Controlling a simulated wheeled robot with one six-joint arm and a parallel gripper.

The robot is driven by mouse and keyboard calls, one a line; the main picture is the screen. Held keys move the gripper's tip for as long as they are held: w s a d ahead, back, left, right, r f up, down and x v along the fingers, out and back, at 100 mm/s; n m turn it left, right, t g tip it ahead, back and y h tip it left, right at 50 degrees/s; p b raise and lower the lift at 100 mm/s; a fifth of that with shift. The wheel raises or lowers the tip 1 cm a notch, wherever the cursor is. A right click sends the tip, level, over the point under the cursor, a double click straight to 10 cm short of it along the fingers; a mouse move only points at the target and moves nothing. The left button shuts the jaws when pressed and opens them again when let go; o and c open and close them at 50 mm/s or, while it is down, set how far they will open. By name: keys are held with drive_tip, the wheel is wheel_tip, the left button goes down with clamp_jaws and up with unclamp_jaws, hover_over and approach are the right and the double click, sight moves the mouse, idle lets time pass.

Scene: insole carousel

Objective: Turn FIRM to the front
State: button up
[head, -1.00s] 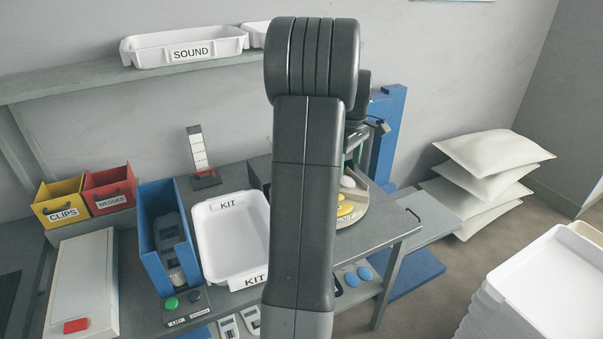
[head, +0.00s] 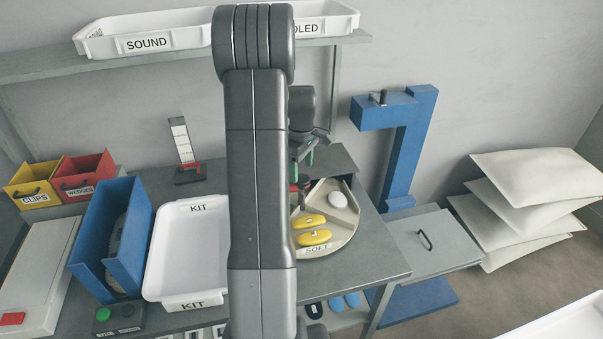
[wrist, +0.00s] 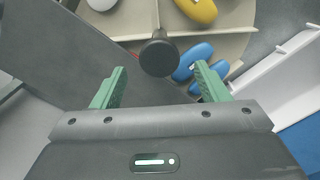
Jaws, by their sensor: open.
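The round beige carousel (head: 345,236) stands on the bench, partly hidden by my arm. A SOFT label (head: 316,249) is on its front rim, below two yellow insoles (head: 313,238). A white rounded piece (head: 337,199) sits in another compartment. No FIRM label is readable. In the wrist view, blue insoles (wrist: 193,60) and a yellow insole (wrist: 198,10) lie in separate compartments. A black round knob (wrist: 159,54) appears ahead of my gripper (wrist: 160,82), whose green fingers are apart and empty. The right finger overlaps the blue insoles in the picture; contact is not clear.
The white KIT tray (head: 187,250) and a blue bin (head: 112,240) stand left of the carousel. A blue post (head: 403,150) rises behind on the right. A grey handled panel (head: 440,245) adjoins the bench. White cushions (head: 525,190) are stacked at right.

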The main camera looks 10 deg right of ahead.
sight(302, 178)
drive_tip(key=shift+f, duration=1.8)
drive_tip(key=c, duration=1.4)
